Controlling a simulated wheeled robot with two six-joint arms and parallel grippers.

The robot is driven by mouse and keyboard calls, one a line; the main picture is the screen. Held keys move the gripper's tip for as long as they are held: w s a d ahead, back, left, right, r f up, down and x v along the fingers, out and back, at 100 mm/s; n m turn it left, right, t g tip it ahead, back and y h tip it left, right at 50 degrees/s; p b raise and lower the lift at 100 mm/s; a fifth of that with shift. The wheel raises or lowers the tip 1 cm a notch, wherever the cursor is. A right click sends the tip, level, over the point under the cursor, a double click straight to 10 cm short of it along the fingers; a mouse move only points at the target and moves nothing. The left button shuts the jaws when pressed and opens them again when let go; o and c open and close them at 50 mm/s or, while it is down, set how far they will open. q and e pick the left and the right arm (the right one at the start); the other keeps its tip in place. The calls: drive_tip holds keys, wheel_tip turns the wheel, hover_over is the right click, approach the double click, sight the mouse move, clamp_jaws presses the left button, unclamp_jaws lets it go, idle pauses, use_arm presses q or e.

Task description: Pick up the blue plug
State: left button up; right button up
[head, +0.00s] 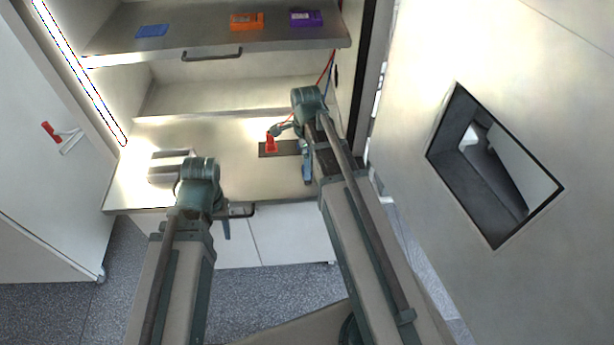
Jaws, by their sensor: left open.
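My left gripper (160,167) is over the left part of the lit worktop, open, with two grey fingers apart and nothing between them. A slim blue shape (307,168) shows beside my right arm's wrist, right of the dark plate (292,148). I cannot tell whether it is the blue plug or part of my arm. A red plug (271,145) stands upright on the dark plate. My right gripper (282,129) is near the red plug, small and partly hidden, and its jaw state is unclear.
The worktop (235,180) is clear between my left gripper and the plate. A shelf (190,43) above holds a blue tray (152,31), an orange box (246,21) and a purple box (306,18). An open door (42,150) stands at left; a large panel (480,60) bounds the right.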

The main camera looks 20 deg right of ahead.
drive_tip(key=shift+d+f+b, duration=0.2)
drive_tip(key=shift+f+b, duration=2.45)
drive_tip(key=shift+r, duration=0.1)
drive_tip(key=shift+c, duration=0.3)
drive_tip(key=c, duration=1)
